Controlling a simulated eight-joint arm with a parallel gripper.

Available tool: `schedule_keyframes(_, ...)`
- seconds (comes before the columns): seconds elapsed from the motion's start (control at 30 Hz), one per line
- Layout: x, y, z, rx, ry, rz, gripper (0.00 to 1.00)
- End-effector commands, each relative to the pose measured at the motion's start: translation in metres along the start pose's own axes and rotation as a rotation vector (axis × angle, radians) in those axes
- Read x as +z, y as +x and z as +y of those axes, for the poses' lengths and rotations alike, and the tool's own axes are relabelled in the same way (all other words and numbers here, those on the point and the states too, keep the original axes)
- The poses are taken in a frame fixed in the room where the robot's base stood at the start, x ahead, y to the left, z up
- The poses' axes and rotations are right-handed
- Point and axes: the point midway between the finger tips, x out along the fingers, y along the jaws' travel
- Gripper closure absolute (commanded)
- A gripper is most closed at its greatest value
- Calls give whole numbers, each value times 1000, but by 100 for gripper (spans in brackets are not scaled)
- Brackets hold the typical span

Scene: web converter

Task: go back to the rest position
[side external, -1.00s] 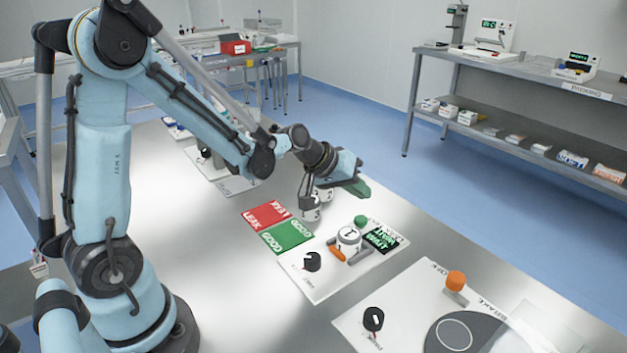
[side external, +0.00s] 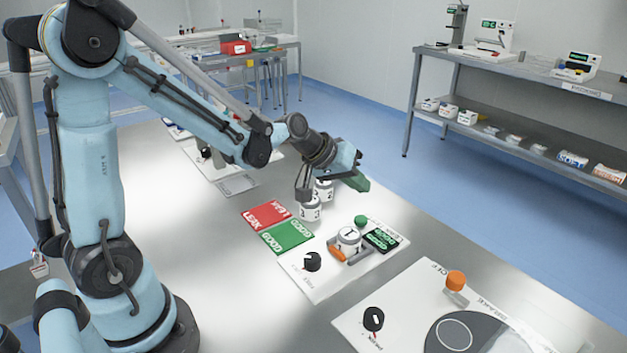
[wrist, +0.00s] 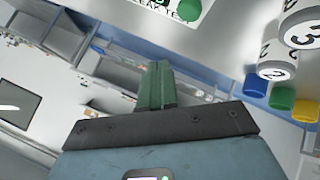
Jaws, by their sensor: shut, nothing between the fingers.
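My gripper (side external: 357,182) hangs above the steel table in the side view, beyond the red and green cards. Its green fingers are shut with nothing between them, and they also show in the wrist view (wrist: 157,85). White numbered canisters (side external: 310,209) stand on the table just left of and below the gripper; two show in the wrist view (wrist: 298,35) at the upper right. The arm is bent out over the table and partly hides the area behind it.
A red card (side external: 265,215) and a green GOOD card (side external: 286,236) lie on the table.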

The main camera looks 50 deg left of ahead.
Motion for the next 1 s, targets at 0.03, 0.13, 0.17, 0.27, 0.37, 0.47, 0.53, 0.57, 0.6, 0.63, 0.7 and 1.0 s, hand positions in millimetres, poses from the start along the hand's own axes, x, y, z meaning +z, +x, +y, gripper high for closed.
schedule_keyframes(0.03, 4, -8, 4, -8, 21, -6, 100)
schedule_keyframes(0.13, 14, -26, 10, -37, 77, -18, 100)
schedule_keyframes(0.17, 18, -32, 12, -46, 96, -22, 100)
schedule_keyframes(0.27, 32, -53, 15, -79, 164, -35, 100)
schedule_keyframes(0.37, 46, -71, 17, -112, 229, -46, 100)
schedule_keyframes(0.47, 60, -89, 16, -144, 295, -56, 100)
schedule_keyframes(0.53, 70, -100, 14, -166, 341, -61, 100)
schedule_keyframes(0.57, 75, -104, 12, -176, 361, -64, 100)
schedule_keyframes(0.6, 81, -110, 11, -187, 385, -67, 100)
schedule_keyframes(0.63, 85, -114, 9, -197, 403, -69, 100)
schedule_keyframes(0.7, 93, -121, 6, -214, 439, -73, 100)
schedule_keyframes(1.0, 109, -134, -3, -251, 513, -80, 100)
